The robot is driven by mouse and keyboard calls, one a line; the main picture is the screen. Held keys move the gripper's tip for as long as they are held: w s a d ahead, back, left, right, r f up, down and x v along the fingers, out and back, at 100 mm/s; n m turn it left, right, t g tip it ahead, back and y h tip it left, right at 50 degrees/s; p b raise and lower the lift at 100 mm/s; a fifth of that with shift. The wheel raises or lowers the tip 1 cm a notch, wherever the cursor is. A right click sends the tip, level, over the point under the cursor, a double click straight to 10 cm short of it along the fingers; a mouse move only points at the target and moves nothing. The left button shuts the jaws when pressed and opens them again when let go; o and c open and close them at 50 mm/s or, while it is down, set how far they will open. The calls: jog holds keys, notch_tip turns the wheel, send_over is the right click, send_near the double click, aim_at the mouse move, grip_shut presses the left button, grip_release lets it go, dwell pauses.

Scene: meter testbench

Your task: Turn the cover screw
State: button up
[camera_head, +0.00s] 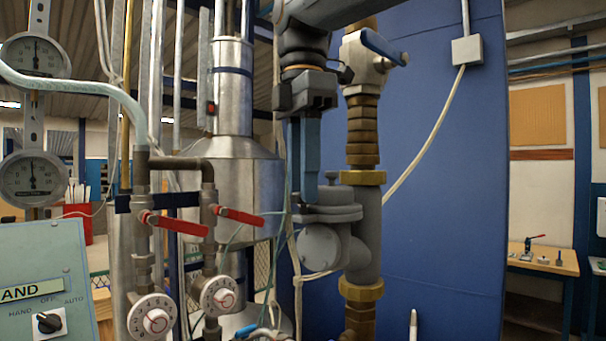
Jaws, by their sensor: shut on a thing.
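A grey pipe fitting with a round flanged cover (335,213) on its side branch stands in the middle, joined to a vertical brass pipe. My gripper (310,196) points straight down from above. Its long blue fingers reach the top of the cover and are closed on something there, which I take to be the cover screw. The screw itself is mostly hidden by the fingers. A small grey knob (331,178) shows just right of the fingertips; I cannot tell whether it is part of the screw.
A valve with a blue lever (384,47) is on the pipe just right of my arm. Two red-handled valves (178,224) and dial gauges stand at left. A control panel (42,285) is at lower left. A blue wall panel (440,190) is behind right.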

jog(key=n+p, duration=0.1)
jog(key=n, duration=0.2)
jog(key=shift+n, duration=0.4)
jog(key=n, duration=0.3)
jog(key=shift+n+p, duration=0.3)
jog(key=shift+p, duration=0.1)
jog(key=n+p, duration=0.1)
jog(key=n, duration=0.5)
jog(key=shift+n, duration=0.3)
jog(key=o, duration=1.1)
jog(key=shift+c, duration=0.2)
